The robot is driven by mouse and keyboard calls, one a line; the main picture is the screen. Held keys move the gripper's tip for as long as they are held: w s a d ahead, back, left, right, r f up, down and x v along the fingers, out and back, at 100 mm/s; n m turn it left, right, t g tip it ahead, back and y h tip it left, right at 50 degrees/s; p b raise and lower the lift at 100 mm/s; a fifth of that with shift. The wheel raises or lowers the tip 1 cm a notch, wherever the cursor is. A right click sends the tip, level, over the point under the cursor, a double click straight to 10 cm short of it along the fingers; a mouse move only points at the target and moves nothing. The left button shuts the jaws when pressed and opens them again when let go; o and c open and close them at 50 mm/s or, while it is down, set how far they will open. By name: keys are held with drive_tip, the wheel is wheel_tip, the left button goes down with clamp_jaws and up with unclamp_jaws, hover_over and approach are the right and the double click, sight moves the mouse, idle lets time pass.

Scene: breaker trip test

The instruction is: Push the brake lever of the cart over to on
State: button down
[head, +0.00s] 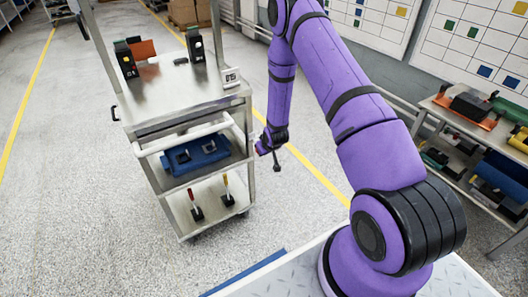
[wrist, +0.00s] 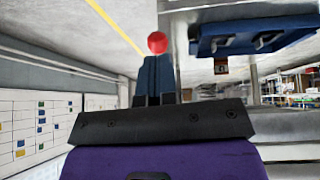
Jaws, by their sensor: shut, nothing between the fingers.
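The cart (head: 180,85) stands at left centre in the head view. In the wrist view my gripper (wrist: 157,60) is shut and empty. A round red knob (wrist: 157,42) shows right at the fingertips; any stem is hidden behind them. I cannot tell whether they touch, or which lever the knob belongs to.
A blue tray (head: 195,155) sits on the cart's middle shelf, above the levers, and shows in the wrist view (wrist: 250,35). Black devices (head: 126,60) stand on the cart top. A loaded workbench (head: 470,110) stands at right. Floor left of the cart is clear.

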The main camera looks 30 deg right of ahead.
drive_tip(key=s+r, duration=0.3)
drive_tip(key=s, duration=0.4)
drive_tip(key=shift+s, duration=0.35)
drive_tip(key=shift+a, duration=0.1)
idle(0.4)
drive_tip(key=s+a+r, duration=0.2)
drive_tip(key=r, duration=1.5)
drive_tip(key=s+a+r, duration=0.2)
drive_tip(key=r, duration=1.4)
drive_tip(key=s+a+r, duration=0.2)
drive_tip(key=s+r, duration=0.4)
drive_tip(key=s, duration=0.3)
drive_tip(key=s+a+r, duration=0.1)
drive_tip(key=s+r, duration=0.5)
drive_tip(key=s, duration=0.3)
drive_tip(key=s+a+r+g, duration=0.1)
drive_tip(key=s+a+r, duration=0.1)
drive_tip(key=s+r, duration=0.4)
drive_tip(key=s, duration=0.3)
drive_tip(key=shift+a+y, duration=0.3)
